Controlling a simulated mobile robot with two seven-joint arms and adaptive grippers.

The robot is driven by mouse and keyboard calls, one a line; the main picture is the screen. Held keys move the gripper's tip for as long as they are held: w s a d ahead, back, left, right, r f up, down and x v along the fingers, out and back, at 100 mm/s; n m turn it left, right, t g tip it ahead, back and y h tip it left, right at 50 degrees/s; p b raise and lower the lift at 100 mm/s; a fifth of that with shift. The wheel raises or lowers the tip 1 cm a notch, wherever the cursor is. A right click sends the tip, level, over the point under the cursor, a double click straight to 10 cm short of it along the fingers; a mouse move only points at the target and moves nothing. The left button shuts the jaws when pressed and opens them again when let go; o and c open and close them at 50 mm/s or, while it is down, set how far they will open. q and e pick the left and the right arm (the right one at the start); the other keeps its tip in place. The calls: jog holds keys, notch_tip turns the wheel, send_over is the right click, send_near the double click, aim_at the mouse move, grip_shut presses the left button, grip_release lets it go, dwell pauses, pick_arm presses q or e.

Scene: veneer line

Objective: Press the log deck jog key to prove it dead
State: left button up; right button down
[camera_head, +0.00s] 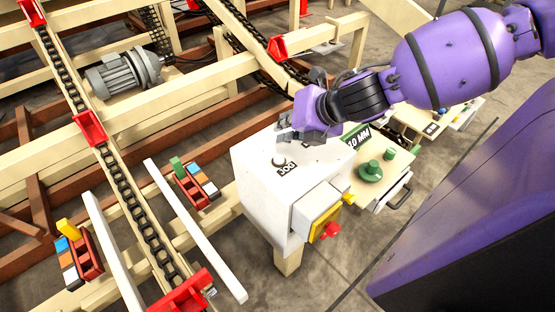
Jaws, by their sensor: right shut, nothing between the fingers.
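The jog key (279,161) is a small round knob on the top of a white control box (255,172), beside a dark label reading JOG. My right gripper (284,130) reaches in from the right over the box's top. Its fingers are shut and empty. They are just behind the key in the picture and appear apart from it; the exact height above the box is hard to tell. My left gripper is not in view.
A yellow plate with a red knob (331,231) sits on the box's front. Green handwheels (370,171) and a 10 MM sign (358,137) stand right of it. The chain deck (130,195), red lugs and a grey motor (122,75) fill the left.

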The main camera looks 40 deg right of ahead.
aim_at(279, 160)
notch_tip(279, 160, down, 3)
jog(key=shift+f+b, duration=0.2)
jog(key=shift+b, duration=0.25)
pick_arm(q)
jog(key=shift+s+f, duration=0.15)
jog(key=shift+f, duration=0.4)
pick_arm(e)
jog(key=shift+f, duration=0.3)
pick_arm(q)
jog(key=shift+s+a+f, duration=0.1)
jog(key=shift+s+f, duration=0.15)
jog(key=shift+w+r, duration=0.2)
pick_arm(e)
jog(key=shift+f, duration=0.15)
jog(key=shift+f, duration=0.3)
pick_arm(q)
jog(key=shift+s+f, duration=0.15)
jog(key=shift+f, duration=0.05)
